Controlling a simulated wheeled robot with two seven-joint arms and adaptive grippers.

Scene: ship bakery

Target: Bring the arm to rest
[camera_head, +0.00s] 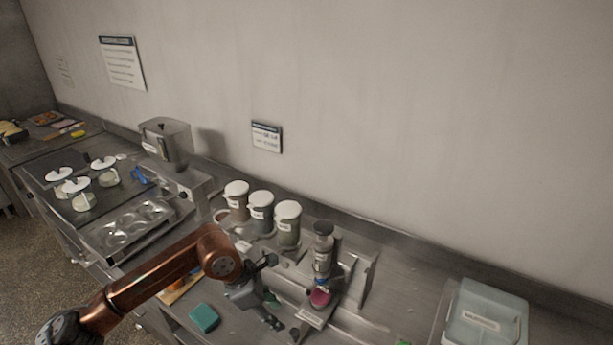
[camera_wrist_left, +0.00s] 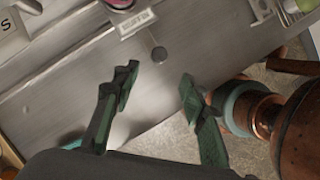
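My left arm (camera_head: 165,277) is copper coloured and comes in from the left in the head view, reaching over the steel counter. My left gripper (camera_head: 280,312) is at its end, above the counter's front part, left of the dispenser stand with the pink item. In the left wrist view the two green-padded fingers (camera_wrist_left: 157,88) are spread apart with nothing between them. Bare steel counter and some floor show beyond them. My right gripper is not in view.
Close by are a teal block (camera_head: 204,318), a dispenser stand (camera_head: 322,258) with a pink item (camera_head: 320,297), and white-lidded canisters (camera_head: 288,222). A lidded box (camera_head: 485,318) stands at the right. A muffin tray (camera_head: 125,228) lies left. Counter between stand and box looks mostly free.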

